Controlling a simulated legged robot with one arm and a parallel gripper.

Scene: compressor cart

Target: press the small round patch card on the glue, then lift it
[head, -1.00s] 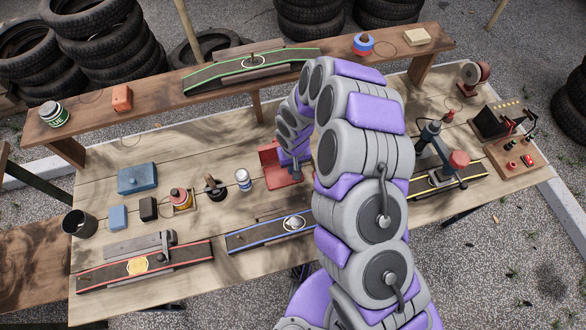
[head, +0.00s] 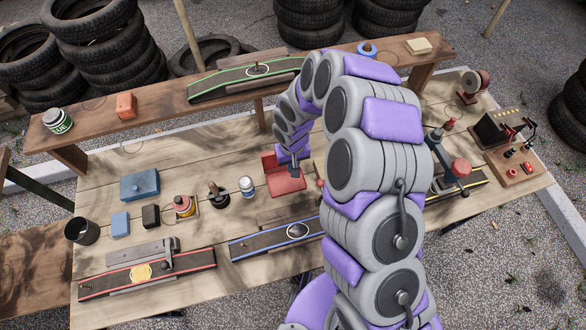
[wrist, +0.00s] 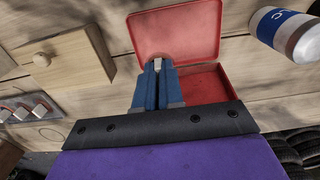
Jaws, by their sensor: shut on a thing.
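My gripper (wrist: 158,68) has its blue fingers close together over the open red box (wrist: 206,84). A small pale bit shows between the tips; its round shape cannot be made out, so I take it as the patch card. In the head view my gripper (head: 293,168) is at the red box (head: 268,168), partly hidden by my arm. The blue-edged strip (head: 262,240) lies at the front middle of the bench. Its white-outlined oval glue spot (head: 298,230) looks dark and dull, with nothing on it.
A white-and-blue can (head: 246,187) stands left of the red box. A red-edged strip (head: 195,262) with a yellow disc lies front left. A green-edged strip (head: 215,86) is on the raised shelf. A drawer box (wrist: 70,55) stands left in the wrist view.

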